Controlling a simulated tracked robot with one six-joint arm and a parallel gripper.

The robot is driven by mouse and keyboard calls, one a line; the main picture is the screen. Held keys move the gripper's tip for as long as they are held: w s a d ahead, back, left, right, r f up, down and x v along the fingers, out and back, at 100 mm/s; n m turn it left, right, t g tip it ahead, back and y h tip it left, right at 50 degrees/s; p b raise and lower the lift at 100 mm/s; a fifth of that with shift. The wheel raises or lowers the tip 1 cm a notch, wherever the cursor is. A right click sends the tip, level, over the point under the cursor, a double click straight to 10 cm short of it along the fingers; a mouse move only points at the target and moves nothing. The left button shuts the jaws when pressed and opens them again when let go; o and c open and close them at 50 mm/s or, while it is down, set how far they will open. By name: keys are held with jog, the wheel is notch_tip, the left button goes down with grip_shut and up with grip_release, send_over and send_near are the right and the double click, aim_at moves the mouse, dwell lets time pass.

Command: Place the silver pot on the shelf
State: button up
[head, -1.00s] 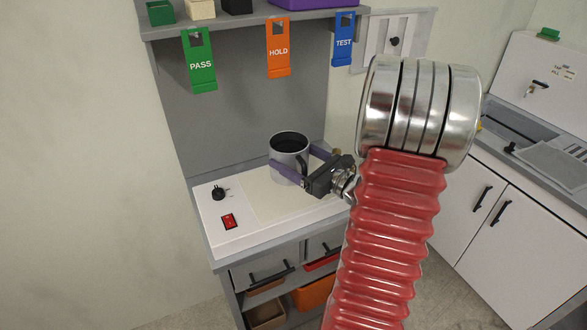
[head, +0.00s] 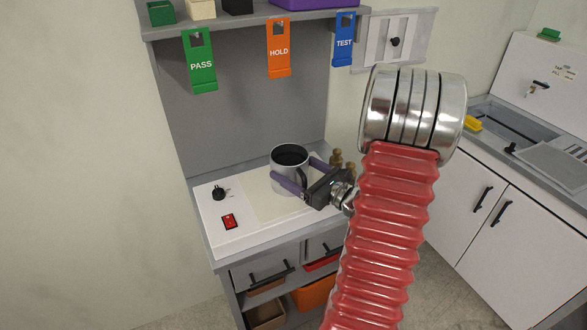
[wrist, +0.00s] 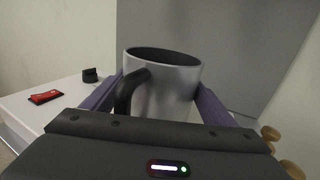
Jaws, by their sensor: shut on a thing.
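The silver pot (head: 289,160) has a dark inside and a black handle. It is upright over the pale plate on the white worktop; I cannot tell whether it touches the surface. My gripper (head: 302,175) has purple fingers shut on the pot, one on each side of its body. In the wrist view the pot (wrist: 172,85) fills the space between the fingers, with its handle towards my gripper. The shelf (head: 222,24) runs along the top of the grey back panel, above the pot.
Green (head: 200,62), orange (head: 278,50) and blue (head: 344,42) tags hang from the shelf edge. A purple bin (head: 310,3) and small boxes stand on the shelf. A black knob (head: 219,192) and a red switch (head: 229,222) sit left of the pot. Brown knobbed items (head: 337,158) stand right.

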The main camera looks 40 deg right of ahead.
jog(key=o, duration=1.3)
jog(key=s, duration=0.3)
jog(key=s+d, duration=0.1)
jog(key=s, duration=0.6)
jog(key=shift+s+d, duration=0.15)
jog(key=shift+s, duration=0.8)
jog(key=shift+c, duration=0.6)
